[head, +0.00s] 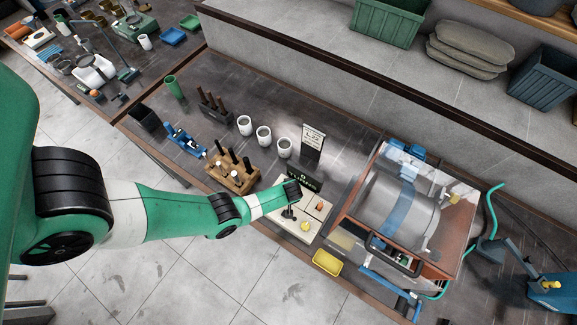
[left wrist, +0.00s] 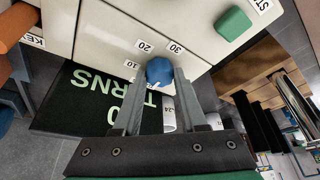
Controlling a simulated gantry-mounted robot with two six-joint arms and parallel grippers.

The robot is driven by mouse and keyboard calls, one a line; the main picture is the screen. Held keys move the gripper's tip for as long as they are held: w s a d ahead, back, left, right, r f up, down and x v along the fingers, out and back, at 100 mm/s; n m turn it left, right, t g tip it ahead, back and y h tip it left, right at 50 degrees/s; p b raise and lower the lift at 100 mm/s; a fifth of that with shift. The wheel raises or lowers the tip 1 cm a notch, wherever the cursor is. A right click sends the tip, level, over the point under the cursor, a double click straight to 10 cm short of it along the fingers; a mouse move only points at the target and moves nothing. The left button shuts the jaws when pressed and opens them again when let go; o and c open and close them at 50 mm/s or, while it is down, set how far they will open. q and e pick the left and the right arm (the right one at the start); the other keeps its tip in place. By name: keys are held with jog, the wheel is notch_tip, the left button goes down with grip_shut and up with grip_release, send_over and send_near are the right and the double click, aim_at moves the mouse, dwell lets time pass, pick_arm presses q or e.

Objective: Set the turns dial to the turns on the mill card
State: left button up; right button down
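The mill's control box (head: 305,228) is pale, with a dark display board (head: 304,181) marked TURNS behind it; the display appears to read 0. The blue turns dial (left wrist: 159,71) sits on the pale panel among the marks 10, 20 and 30. My left gripper (left wrist: 160,78) has its two fingers on either side of the dial, seemingly touching it. In the head view my left gripper (head: 289,212) hides the dial. The white mill card (head: 312,138) stands behind the box; its writing is too small to read surely. My right gripper is not in view.
A green button (left wrist: 233,23) is on the same panel, and an orange knob (left wrist: 13,28) is at the other side. The mill (head: 400,210) in its clear-sided housing stands right of the box. A yellow tray (head: 327,262) lies in front. White cups (head: 264,135) and a wooden rack (head: 233,178) stand left.

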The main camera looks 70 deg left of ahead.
pick_arm(q)
grip_shut()
